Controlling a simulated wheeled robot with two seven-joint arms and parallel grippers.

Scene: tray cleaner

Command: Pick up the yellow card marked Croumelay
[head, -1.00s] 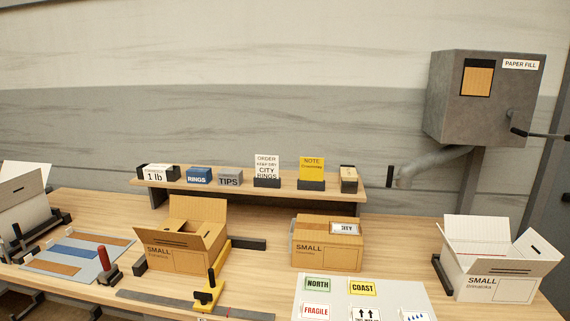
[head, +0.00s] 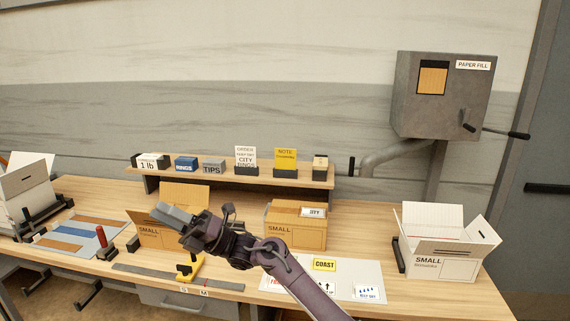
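The yellow card (head: 286,158) is headed NOTE, with a smaller line under it too fine to read surely. It stands upright in a dark holder (head: 286,172) on the raised wooden shelf, right of the white order card (head: 245,157). My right gripper (head: 172,214) is in front of the open small carton at the left, well below and left of the yellow card and apart from it. Its grey fingers lie close together in this view, and the gap between them cannot be made out. My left gripper is not in view.
The shelf (head: 215,178) also holds a 1 lb box (head: 148,163), a rings box (head: 186,163) and a tips box (head: 213,167). Below stand a closed small carton (head: 295,232) and an open white carton (head: 447,262). A paper fill machine (head: 443,110) hangs at right.

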